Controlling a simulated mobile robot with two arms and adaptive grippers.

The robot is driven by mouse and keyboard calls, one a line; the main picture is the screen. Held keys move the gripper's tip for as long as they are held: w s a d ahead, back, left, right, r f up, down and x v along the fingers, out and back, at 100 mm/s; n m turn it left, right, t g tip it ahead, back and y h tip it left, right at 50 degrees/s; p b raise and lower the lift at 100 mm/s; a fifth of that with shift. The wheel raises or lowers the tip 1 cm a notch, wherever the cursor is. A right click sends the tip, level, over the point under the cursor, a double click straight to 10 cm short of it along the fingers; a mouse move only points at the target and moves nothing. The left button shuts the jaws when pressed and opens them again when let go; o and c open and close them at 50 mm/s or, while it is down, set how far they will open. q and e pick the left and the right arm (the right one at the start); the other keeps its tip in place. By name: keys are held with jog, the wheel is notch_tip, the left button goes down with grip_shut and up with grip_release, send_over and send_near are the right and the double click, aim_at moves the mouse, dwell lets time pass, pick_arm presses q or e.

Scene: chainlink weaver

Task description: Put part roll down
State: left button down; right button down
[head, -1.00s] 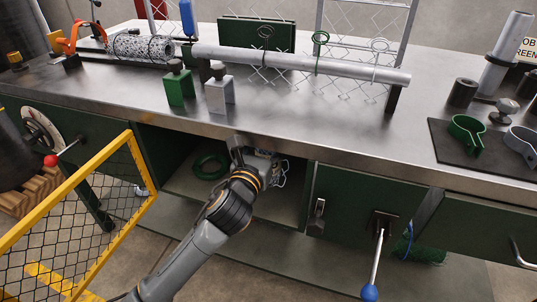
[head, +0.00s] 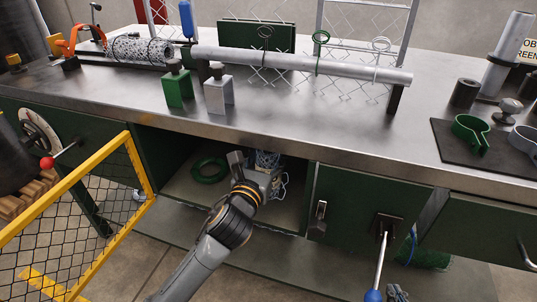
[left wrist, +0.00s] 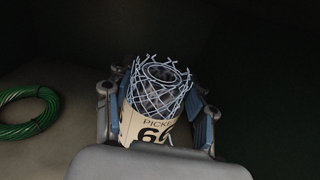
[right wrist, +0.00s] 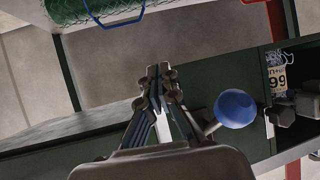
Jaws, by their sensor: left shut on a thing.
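The part roll, a small bundle of silver chain-link mesh with a cream numbered label (left wrist: 152,112), sits between the blue-padded fingers of my left gripper (left wrist: 158,110) in the left wrist view. My left gripper is shut on it. In the head view the roll (head: 268,159) is inside the open cubby under the bench, partly hidden by my left gripper (head: 252,172). Whether it touches the cubby floor cannot be told. My right gripper (right wrist: 160,80) is empty with its fingertips together, beside a blue lever knob (right wrist: 235,108). Its tip shows at the head view's bottom edge.
A green wire coil (head: 209,170) lies in the cubby left of the roll. The bench edge hangs above the opening. A yellow mesh gate (head: 130,215) stands at the left. The lever (head: 380,262) juts out right of the cubby. A green mesh roll (head: 430,257) lies under the bench.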

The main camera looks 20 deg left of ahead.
pick_arm(q)
jog(key=shift+c, duration=2.3)
grip_release()
